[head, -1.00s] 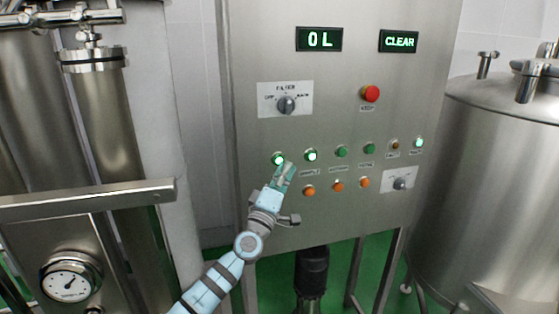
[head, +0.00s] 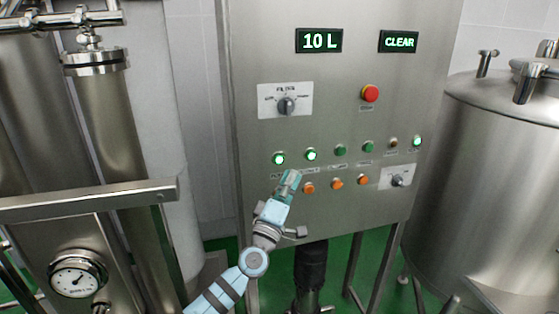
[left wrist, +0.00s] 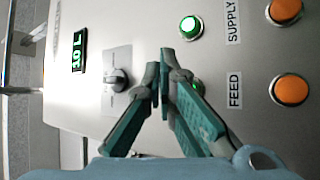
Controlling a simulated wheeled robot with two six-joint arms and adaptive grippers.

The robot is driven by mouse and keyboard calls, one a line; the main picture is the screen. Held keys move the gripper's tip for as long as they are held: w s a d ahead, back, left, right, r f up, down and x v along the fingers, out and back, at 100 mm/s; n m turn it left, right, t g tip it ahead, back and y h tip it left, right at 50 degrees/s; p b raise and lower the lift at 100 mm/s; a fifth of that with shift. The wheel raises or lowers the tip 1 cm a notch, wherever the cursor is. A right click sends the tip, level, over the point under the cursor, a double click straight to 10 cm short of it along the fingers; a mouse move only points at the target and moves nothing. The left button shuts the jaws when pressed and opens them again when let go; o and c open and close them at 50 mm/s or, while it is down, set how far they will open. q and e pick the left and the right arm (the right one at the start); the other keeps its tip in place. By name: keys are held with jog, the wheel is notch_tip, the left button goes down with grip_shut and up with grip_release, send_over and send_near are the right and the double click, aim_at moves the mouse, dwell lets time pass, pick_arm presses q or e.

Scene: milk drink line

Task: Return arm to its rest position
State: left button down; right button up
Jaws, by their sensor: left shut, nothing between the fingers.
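My left gripper (head: 291,178) is shut and empty in front of the steel control panel (head: 345,75), just below the row of green buttons. In the left wrist view its two teal fingers (left wrist: 166,62) meet at the tips, apart from the lit green button (left wrist: 190,27) beside the SUPPLY label. Part of another green button shows behind the fingers. In the head view the two leftmost green buttons are lit, the left one (head: 278,159) and the one beside it (head: 311,155). My right gripper is not in view.
The panel displays read 10 L (head: 319,41) and CLEAR (head: 398,41). A filter knob (head: 286,105), a red button (head: 370,93) and orange buttons (head: 337,184) sit on it. A steel tank (head: 480,190) stands right; pipework and a gauge (head: 75,277) stand left.

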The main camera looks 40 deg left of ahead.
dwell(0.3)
pick_arm(q)
notch_tip(320, 180, down, 16)
jog(key=w+d+m+g+h, duration=0.15)
jog(key=m+g+h, duration=0.25)
jog(key=m, duration=0.5)
jog(key=s+f+m+g+b, duration=0.1)
jog(key=s+f+m+g, duration=0.3)
jog(key=f, duration=0.9)
jog(key=s+f+g+b, duration=0.1)
jog(key=s+f+g, duration=0.35)
jog(key=f, duration=0.95)
jog(key=s+d+f+m+g+b, duration=0.1)
jog(key=s+d+f, duration=0.3)
jog(key=s+f, duration=0.4)
jog(key=s+d+f+m+g, duration=0.2)
jog(key=s+f, duration=0.6)
jog(key=s, duration=1.2)
jog(key=s+d+f+m+g+h+b, duration=0.1)
jog(key=s+d+f+g, duration=0.4)
jog(key=s, duration=0.9)
notch_tip(320, 180, down, 4)
jog(key=shift+d+r+m+b, duration=0.25)
jog(key=shift+d+m+b, duration=0.1)
jog(key=shift+d+m, duration=0.1)
jog(key=shift+g, duration=0.25)
